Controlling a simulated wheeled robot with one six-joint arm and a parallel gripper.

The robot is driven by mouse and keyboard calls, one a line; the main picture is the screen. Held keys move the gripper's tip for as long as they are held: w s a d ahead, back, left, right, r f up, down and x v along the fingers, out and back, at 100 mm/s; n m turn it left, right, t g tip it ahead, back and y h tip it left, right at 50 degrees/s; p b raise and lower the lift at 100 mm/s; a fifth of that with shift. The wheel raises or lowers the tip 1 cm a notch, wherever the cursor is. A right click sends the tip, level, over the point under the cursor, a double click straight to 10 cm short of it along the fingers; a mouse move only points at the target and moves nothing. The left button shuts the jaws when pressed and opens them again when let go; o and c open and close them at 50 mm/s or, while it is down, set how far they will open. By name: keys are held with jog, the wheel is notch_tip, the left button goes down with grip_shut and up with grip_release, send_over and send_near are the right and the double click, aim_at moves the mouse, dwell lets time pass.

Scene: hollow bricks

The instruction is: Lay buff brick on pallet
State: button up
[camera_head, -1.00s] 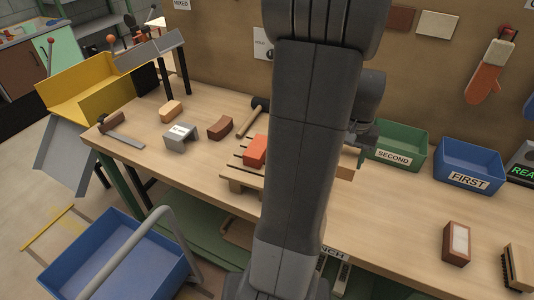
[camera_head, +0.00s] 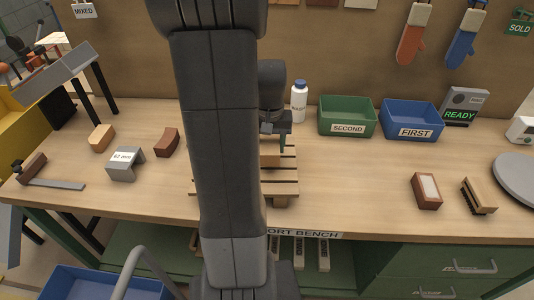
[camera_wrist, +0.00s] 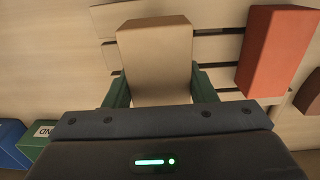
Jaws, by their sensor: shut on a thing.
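The buff brick (camera_wrist: 155,55) is between the green fingers of my gripper (camera_wrist: 158,88) in the wrist view, and the jaws are shut on it. In the head view the brick (camera_head: 270,158) shows partly beside my arm, below my gripper (camera_head: 281,140). It is over the slatted wooden pallet (camera_head: 280,187); I cannot tell whether it touches the slats. In the wrist view an orange-red brick (camera_wrist: 277,55) lies on the pallet slats (camera_wrist: 218,48), to the right of the buff brick with a gap between. My arm hides that brick in the head view.
Green SECOND bin (camera_head: 347,129), blue FIRST bin (camera_head: 416,133) and a white bottle (camera_head: 299,103) stand behind right. A curved brown brick (camera_head: 167,142), grey channel block (camera_head: 125,164) and tan brick (camera_head: 101,138) lie left. A framed brown brick (camera_head: 426,190) and brush (camera_head: 478,196) lie right.

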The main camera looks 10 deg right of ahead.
aim_at(270, 141)
jog(key=shift+f, duration=1.8)
jog(key=shift+f, duration=0.2)
jog(key=o, duration=1.3)
jog(key=shift+o, duration=0.2)
notch_tip(270, 141, up, 12)
jog(key=shift+r, duration=0.2)
jog(key=shift+f, duration=0.1)
